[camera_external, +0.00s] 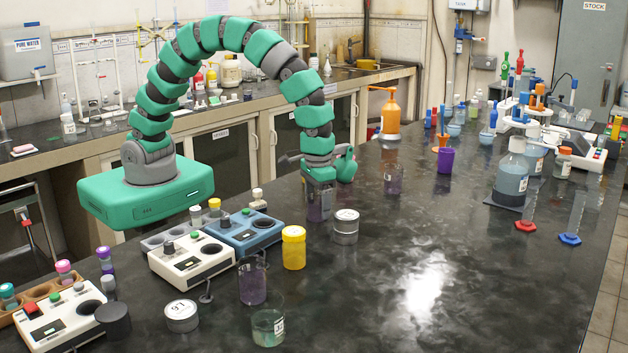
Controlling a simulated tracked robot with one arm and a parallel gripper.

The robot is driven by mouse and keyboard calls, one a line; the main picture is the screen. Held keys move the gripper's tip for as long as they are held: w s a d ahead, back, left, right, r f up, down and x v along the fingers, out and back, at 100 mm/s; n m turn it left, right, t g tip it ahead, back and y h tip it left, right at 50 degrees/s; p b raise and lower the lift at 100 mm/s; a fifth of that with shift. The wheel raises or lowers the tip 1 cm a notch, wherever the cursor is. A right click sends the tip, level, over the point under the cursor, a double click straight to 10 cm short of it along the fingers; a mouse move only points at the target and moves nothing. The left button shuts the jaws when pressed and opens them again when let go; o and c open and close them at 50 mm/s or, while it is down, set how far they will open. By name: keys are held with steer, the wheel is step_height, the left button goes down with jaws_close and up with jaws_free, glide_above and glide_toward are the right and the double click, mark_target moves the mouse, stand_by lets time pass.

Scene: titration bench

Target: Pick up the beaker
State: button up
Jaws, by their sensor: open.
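My green and grey arm arches over from the left, and my gripper (326,178) points down at the middle of the bench. It is open. A clear beaker with purplish contents (318,208) stands upright directly under it; the gripper hides its upper part, and I cannot tell whether they touch. Another beaker (393,181) stands to the right of the gripper. Two more beakers stand at the front, one purplish (252,286) and one with pale green liquid (267,328). Which one the task means is not shown.
A grey metal tin (345,227) stands close to the right of the beaker under my gripper. A yellow jar (293,248) and a blue instrument (243,232) are nearby at left. A purple cup (445,160) stands farther right. The front right of the black bench is clear.

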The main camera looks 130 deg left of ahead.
steer(key=c, duration=1.1)
